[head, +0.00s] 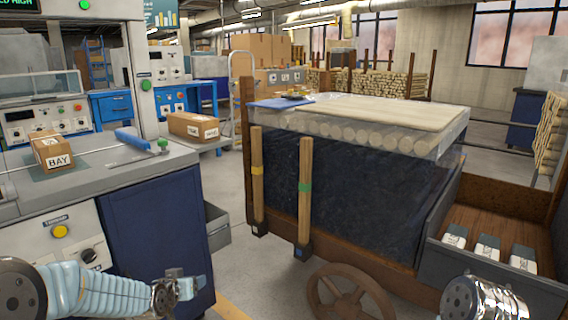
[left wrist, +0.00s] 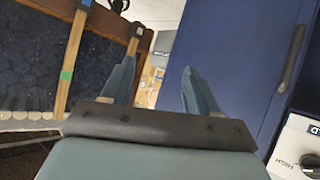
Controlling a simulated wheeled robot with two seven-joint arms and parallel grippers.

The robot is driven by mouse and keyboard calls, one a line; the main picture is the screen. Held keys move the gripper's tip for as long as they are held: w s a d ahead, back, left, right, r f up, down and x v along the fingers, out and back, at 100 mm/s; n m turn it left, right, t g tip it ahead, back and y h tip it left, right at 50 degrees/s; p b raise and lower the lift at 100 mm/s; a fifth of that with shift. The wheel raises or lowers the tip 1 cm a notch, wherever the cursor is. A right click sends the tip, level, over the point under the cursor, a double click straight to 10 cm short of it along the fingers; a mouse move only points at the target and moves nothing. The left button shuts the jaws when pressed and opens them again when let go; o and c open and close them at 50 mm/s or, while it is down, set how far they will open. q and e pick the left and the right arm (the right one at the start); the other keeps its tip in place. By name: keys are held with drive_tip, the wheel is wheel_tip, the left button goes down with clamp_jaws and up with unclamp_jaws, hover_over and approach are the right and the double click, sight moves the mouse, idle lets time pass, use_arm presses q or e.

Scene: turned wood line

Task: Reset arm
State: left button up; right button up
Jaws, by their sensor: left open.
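My left arm comes in from the lower left in the head view, and its gripper (head: 178,290) is in front of the dark blue cabinet (head: 158,230). In the left wrist view the two fingers of this gripper (left wrist: 158,85) stand apart with nothing between them. A silver part of my right arm shows at the bottom right of the head view. The fingers of my right gripper are not visible.
A wooden cart (head: 280,210) with upright posts and a wheel (head: 350,292) stands right of centre, loaded with wrapped wood rods. A grey bin (head: 495,285) holds several white-labelled blocks. A cardboard box (head: 53,151) lies on the left machine. Floor shows between machine and cart.

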use_arm(q)
drive_tip(key=s+d+f+g+h, duration=0.1)
drive_tip(key=s+d+f+g, duration=0.2)
drive_tip(key=f, duration=0.4)
drive_tip(key=s+d+f+g, duration=0.1)
drive_tip(key=s+d+f, duration=0.1)
drive_tip(key=s+f, duration=0.35)
drive_tip(key=s+d+f+g, duration=0.2)
drive_tip(key=s+d+f, duration=0.1)
drive_tip(key=s, duration=0.4)
drive_tip(key=s+d+f+g+h+p, duration=0.1)
drive_tip(key=s+d+f+g, duration=0.1)
drive_tip(key=s+f, duration=0.4)
drive_tip(key=s+d+f+n+g+h, duration=0.1)
drive_tip(key=s+f, duration=0.4)
drive_tip(key=s, duration=0.5)
drive_tip(key=d+g, duration=0.1)
drive_tip(key=d, duration=0.1)
drive_tip(key=shift+d+f+g, duration=0.25)
drive_tip(key=shift+d+g, duration=0.05)
drive_tip(key=shift+d, duration=0.1)
